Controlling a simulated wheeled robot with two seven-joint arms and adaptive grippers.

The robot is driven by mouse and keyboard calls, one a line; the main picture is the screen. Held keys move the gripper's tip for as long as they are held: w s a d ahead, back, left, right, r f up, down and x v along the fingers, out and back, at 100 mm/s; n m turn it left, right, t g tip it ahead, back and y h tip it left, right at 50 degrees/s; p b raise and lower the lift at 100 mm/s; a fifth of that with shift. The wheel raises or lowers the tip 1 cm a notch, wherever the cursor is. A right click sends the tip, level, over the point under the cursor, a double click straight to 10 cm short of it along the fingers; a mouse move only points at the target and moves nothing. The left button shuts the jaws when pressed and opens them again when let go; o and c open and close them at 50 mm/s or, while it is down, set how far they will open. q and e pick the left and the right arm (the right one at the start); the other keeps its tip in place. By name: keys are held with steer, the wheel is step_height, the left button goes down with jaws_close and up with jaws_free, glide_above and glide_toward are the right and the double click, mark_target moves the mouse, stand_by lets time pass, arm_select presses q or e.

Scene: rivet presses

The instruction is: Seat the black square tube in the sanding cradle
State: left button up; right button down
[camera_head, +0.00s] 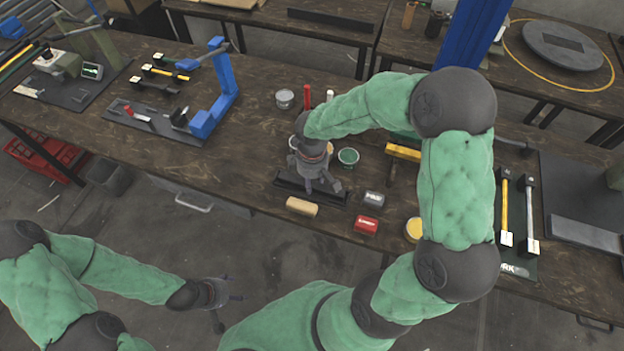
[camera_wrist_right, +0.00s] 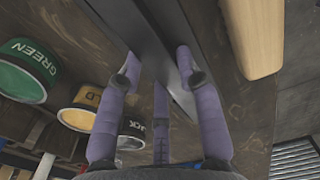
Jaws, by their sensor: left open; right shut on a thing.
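My right gripper (camera_head: 322,186) points down at the bench and is shut on the black square tube (camera_wrist_right: 128,22), a long dark bar running away between its fingers in the right wrist view. A second long dark edge, apparently the sanding cradle (camera_wrist_right: 171,20), runs close alongside. In the head view the dark long shape (camera_head: 285,183) shows on both sides of the gripper, low at the bench. Tube and cradle blend together there, and I cannot tell whether the tube is fully down in it. My left gripper (camera_head: 226,302) is open and empty, in front of the bench.
A green can (camera_head: 348,157) and yellow can (camera_head: 415,229) stand nearby.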

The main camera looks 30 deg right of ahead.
steer(key=c, duration=0.8)
jaws_free()
steer(key=shift+o, duration=0.2)
steer(key=shift+r, duration=0.1)
step_height(320, 180, up, 12)
